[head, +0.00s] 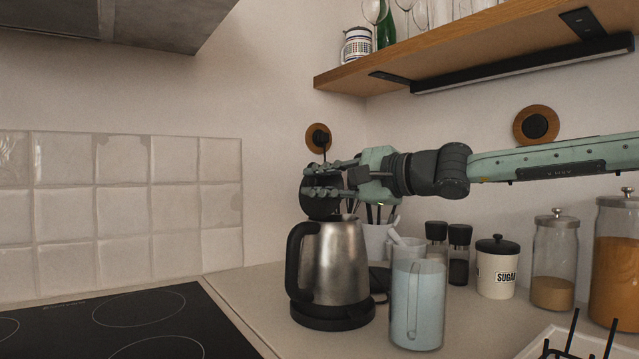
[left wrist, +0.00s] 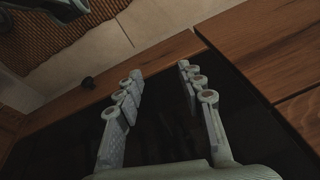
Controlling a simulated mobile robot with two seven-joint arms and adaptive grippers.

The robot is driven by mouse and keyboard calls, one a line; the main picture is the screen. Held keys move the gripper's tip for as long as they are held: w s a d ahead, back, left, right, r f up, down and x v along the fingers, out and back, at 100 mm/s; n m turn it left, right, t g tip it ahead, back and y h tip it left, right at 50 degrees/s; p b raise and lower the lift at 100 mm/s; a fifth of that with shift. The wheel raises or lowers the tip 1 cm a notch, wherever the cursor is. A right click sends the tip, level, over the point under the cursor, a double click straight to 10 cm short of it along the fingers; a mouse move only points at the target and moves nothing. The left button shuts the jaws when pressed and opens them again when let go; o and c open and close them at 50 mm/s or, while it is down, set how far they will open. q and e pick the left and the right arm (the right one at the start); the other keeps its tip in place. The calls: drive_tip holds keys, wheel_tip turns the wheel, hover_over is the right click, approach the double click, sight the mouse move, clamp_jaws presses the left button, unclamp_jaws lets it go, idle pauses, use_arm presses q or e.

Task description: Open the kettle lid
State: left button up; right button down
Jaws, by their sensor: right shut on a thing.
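The kettle (head: 338,262) has a brushed metal body and a black handle on its left. It stands upright on its black base on the counter. Its black round lid (head: 318,208) is raised steeply above the rim. My right gripper (head: 318,180) reaches in from the right and is shut on the lid, its fingers partly covering it. My left gripper (left wrist: 160,70) shows only in the left wrist view, open and empty, away from the kettle.
A jug of bluish liquid (head: 417,305) stands close to the kettle's right. Behind are a utensil pot, grinders, a sugar jar (head: 496,268) and glass jars (head: 553,262). A wooden shelf (head: 450,50) hangs above my right arm. A black cooktop (head: 120,325) lies at left.

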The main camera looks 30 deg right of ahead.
drive_tip(key=c, duration=1.4)
unclamp_jaws()
drive_tip(key=shift+c, duration=0.2)
drive_tip(key=v, duration=1.2)
drive_tip(key=shift+a, duration=0.1)
